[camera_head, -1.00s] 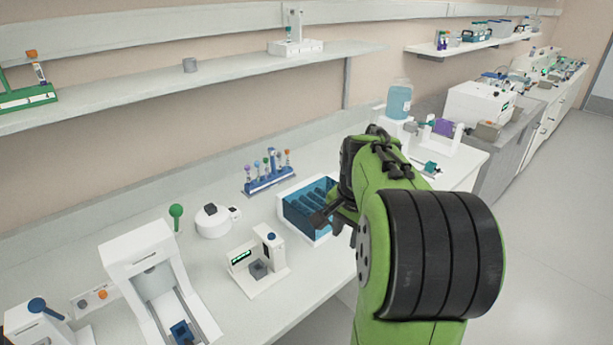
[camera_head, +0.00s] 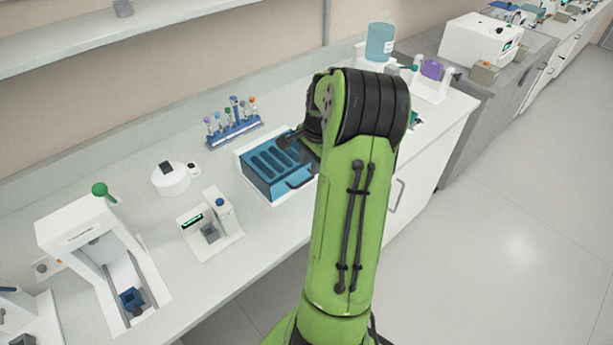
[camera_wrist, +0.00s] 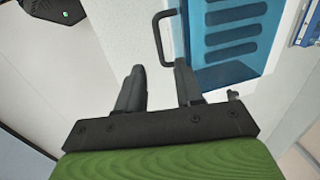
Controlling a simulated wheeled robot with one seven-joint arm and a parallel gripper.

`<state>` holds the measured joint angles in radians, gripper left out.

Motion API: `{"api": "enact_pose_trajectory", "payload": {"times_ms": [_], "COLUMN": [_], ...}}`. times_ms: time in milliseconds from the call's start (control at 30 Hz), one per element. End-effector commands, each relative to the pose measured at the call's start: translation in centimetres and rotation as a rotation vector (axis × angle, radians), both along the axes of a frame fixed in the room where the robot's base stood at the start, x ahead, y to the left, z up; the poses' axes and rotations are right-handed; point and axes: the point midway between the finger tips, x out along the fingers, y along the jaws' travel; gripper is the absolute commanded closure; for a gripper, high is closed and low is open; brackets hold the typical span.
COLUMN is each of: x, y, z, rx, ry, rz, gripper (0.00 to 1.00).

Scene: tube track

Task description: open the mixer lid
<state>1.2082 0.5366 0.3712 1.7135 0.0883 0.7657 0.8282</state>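The mixer is a white box (camera_head: 242,166) on the bench with a translucent blue lid (camera_head: 272,182). The lid appears down, and several long dark slots show through it. A dark bar handle (camera_head: 300,180) stands at its front edge. In the wrist view, the handle (camera_wrist: 163,38) is beyond my fingertips and the blue lid (camera_wrist: 213,52) is to its right. My gripper (camera_wrist: 160,66) is open and empty, its fingers apart and not touching the handle. In the head view, my arm hides the mixer's right end and most of my gripper.
A blue tube rack (camera_head: 234,133) stands behind the mixer. A round white device (camera_head: 171,180), a small white device with a display (camera_head: 211,226) and a larger white machine (camera_head: 83,235) stand left. A blue-filled bottle (camera_head: 380,43) is at the back right. Open floor lies right.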

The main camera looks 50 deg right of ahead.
Motion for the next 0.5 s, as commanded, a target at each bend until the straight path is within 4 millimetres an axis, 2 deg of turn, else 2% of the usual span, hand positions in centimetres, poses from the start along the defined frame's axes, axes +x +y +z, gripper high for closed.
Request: {"api": "enact_pose_trajectory", "payload": {"times_ms": [33, 200, 333, 500], "x": [0.3, 0.9, 1.2, 1.3], "y": [0.1, -0.1, -0.2, -0.2], "z": [-1.5, -4.9, -6.3, -6.6], "rx": [0.005, 0.003, 0.001, -0.001], "ry": [0.002, 0.000, 0.001, 0.000], "rz": [0.003, 0.003, 0.002, 0.003], "gripper": [0.64, 0.64, 0.64, 0.64]}}
